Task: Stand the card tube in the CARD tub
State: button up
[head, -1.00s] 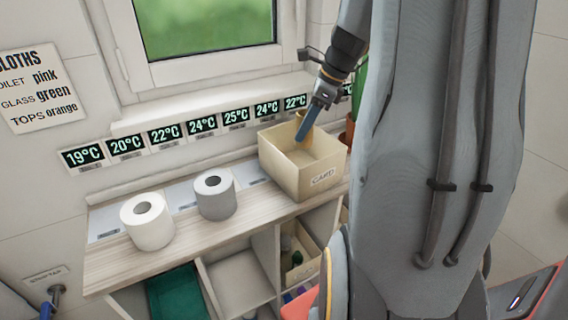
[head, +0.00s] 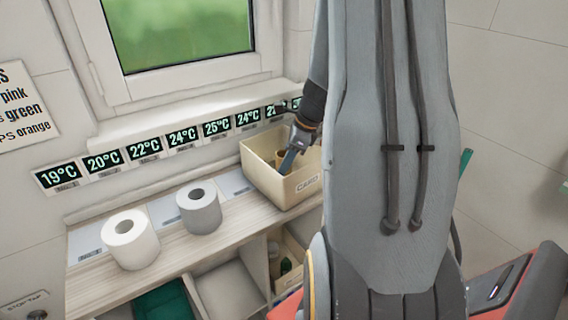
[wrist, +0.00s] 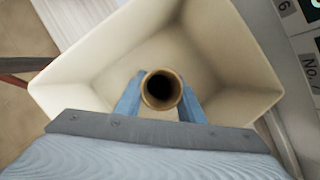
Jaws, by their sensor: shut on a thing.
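The CARD tub (head: 268,180) is a cream open box with a label on its front, standing at the right end of the wooden shelf top. The brown card tube (head: 280,154) is upright inside the tub's walls, partly hidden by my gripper (head: 290,161). In the wrist view my gripper (wrist: 160,104) has its two blue fingers on either side of the tube (wrist: 161,90), shut on it. The tube's open end faces the camera, with the tub (wrist: 238,55) around it. I cannot tell whether its lower end touches the tub floor.
Two toilet rolls, one white (head: 130,240) and one grey (head: 199,211), stand left of the tub. A row of temperature displays (head: 145,148) runs along the wall behind. Below are open compartments, one with a green bin (head: 163,301).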

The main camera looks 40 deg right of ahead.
jog(key=o, duration=1)
jog(key=shift+f, duration=0.1)
jog(key=b+v, duration=0.2)
jog(key=v, duration=1)
jog(key=shift+d, duration=0.1)
